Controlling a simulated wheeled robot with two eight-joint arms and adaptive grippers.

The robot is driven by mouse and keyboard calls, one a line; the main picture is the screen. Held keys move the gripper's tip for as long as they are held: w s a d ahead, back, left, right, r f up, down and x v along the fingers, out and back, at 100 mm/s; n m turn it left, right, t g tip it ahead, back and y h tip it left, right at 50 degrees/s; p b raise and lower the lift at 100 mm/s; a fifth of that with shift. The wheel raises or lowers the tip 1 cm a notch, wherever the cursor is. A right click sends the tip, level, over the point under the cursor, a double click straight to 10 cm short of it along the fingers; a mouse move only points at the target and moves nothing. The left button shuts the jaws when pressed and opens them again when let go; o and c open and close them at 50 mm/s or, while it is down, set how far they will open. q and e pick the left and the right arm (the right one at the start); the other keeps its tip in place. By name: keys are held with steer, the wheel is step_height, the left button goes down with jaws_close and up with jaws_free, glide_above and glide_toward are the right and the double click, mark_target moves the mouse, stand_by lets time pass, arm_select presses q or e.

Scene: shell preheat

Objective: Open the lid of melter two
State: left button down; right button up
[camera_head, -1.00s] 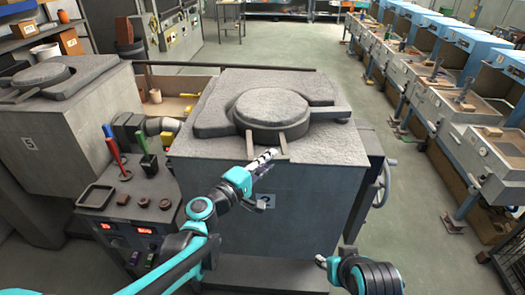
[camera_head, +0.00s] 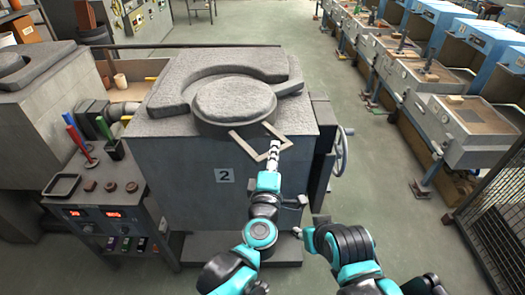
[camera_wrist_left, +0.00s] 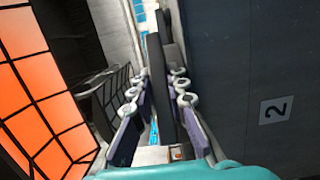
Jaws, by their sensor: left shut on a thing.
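Melter two (camera_head: 165,165) is a large grey block with a "2" plate on its front. Its round grey lid (camera_head: 234,100) lies on top, partly ringed by a raised C-shaped rim. A pale frame-like handle (camera_head: 242,142) sticks out from the lid's front, angled to the lower right. My left gripper (camera_head: 275,148) is shut on the handle's outer bar. In the left wrist view the fingers (camera_wrist_left: 160,100) stand on both sides of a dark bar. My right gripper (camera_head: 308,236) is low in front of the melter's right side, apart from it; its fingers are not clear.
A control panel (camera_head: 100,214) with displays and tools stands at left, beside another melter (camera_head: 50,100). A handwheel (camera_head: 341,150) is on melter two's right side. A row of blue machines (camera_head: 470,50) and a mesh fence (camera_head: 497,215) stand at right. Floor between is clear.

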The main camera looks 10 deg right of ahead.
arm_select(q)
steer(key=shift+s+d+y, duration=0.25)
steer(key=shift+d+y, duration=0.05)
steer(key=shift+d, duration=0.5)
steer(key=c, duration=1.5)
jaws_free()
steer(key=shift+d, duration=0.1)
arm_select(e)
steer(key=shift+d, duration=0.1)
